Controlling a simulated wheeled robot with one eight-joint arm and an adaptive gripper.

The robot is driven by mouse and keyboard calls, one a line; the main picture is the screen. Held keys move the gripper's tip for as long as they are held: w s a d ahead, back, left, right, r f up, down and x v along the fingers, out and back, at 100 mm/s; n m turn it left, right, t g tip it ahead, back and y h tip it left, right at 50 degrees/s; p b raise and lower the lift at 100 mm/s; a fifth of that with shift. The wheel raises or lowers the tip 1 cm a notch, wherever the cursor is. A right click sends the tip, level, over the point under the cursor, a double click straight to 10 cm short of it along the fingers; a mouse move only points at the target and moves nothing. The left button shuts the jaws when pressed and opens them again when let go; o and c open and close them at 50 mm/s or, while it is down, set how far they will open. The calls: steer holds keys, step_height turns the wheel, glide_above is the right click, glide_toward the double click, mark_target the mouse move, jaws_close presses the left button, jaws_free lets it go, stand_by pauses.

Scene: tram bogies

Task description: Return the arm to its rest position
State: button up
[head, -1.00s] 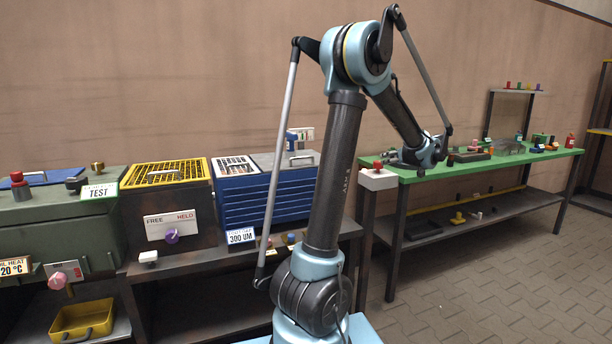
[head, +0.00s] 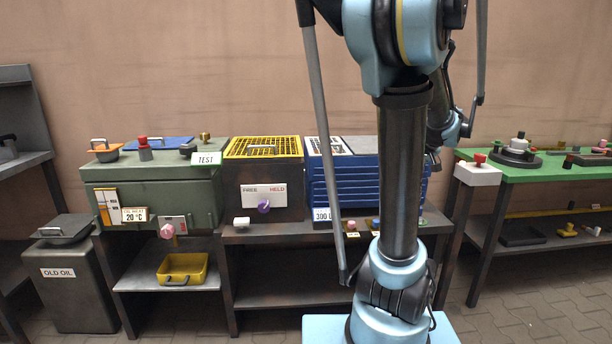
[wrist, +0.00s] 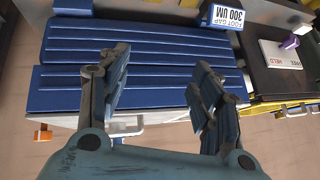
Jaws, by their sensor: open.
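My arm stands upright in the middle right of the head view, its forearm folded down behind the upper link. My gripper (wrist: 160,78) shows in the wrist view with its two blue-grey fingers apart and nothing between them. Beyond the fingers lies the blue ribbed box (wrist: 150,55), with its "FOOT GAP 300 UM" label (wrist: 229,15). The same blue box shows in the head view (head: 343,182), partly hidden by my arm. In the head view the fingers are mostly hidden behind my arm, so their distance from the box cannot be told.
A dark box with a yellow grid lid (head: 262,147) and a green test unit (head: 150,190) stand left of the blue box. A green-topped bench (head: 560,172) stands at right, with a red button box (head: 478,172) at its corner. An "OLD OIL" bin (head: 75,290) is at far left.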

steer(key=s+a+f+g+h, duration=0.1)
steer(key=s+a+f+g, duration=0.15)
steer(key=s+a, duration=0.35)
steer(key=s+a+f+g, duration=0.1)
steer(key=s+a+f, duration=0.2)
steer(key=s+a, duration=0.25)
steer(key=s+a+f+g+h, duration=0.1)
steer(key=s+a+f+h, duration=0.1)
steer(key=s+f, duration=0.7)
steer(key=s, duration=0.5)
steer(key=shift+s+a+f+h, duration=0.15)
steer(key=shift+a+h, duration=0.05)
steer(key=shift+h, duration=0.1)
steer(key=shift+g, duration=0.25)
